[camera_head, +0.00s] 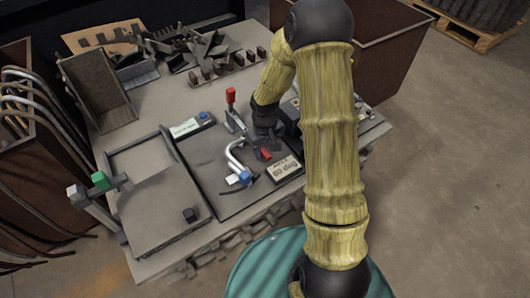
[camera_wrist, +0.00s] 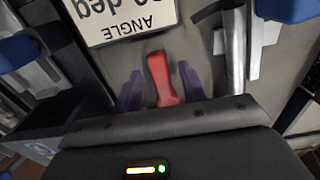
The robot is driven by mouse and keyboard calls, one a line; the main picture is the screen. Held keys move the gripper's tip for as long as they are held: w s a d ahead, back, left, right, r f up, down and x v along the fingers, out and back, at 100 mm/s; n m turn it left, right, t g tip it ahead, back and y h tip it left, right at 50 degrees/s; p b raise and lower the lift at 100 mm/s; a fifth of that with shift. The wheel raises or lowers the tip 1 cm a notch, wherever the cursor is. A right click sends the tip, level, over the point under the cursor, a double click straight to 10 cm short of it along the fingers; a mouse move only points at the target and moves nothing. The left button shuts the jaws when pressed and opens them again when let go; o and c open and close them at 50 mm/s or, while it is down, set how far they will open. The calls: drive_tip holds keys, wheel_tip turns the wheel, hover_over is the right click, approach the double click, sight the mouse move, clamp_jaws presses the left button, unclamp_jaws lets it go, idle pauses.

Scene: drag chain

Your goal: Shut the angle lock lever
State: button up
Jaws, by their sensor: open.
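The angle lock lever (camera_wrist: 162,78) is a short red handle in the wrist view, lying on a grey surface below the upside-down ANGLE sign (camera_wrist: 118,15). My gripper (camera_wrist: 161,88) is open, with a purple fingertip on each side of the red lever. The lever's near end is close to my gripper's dark body; I cannot tell whether the fingers touch it. In the head view the red lever (camera_head: 265,154) shows small beside the white sign (camera_head: 284,168), just below my gripper (camera_head: 263,142), whose fingers are mostly hidden there.
A red-handled upright clamp (camera_head: 231,97) stands just left of my gripper. A bent silver tube (camera_head: 235,157) with a blue knob (camera_head: 245,177) is close by. A green-handled lever (camera_head: 100,180) is at left. Loose dark parts and a bin (camera_head: 97,90) fill the table's back.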

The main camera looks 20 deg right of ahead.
drive_tip(key=shift+f, duration=0.1)
clamp_jaws()
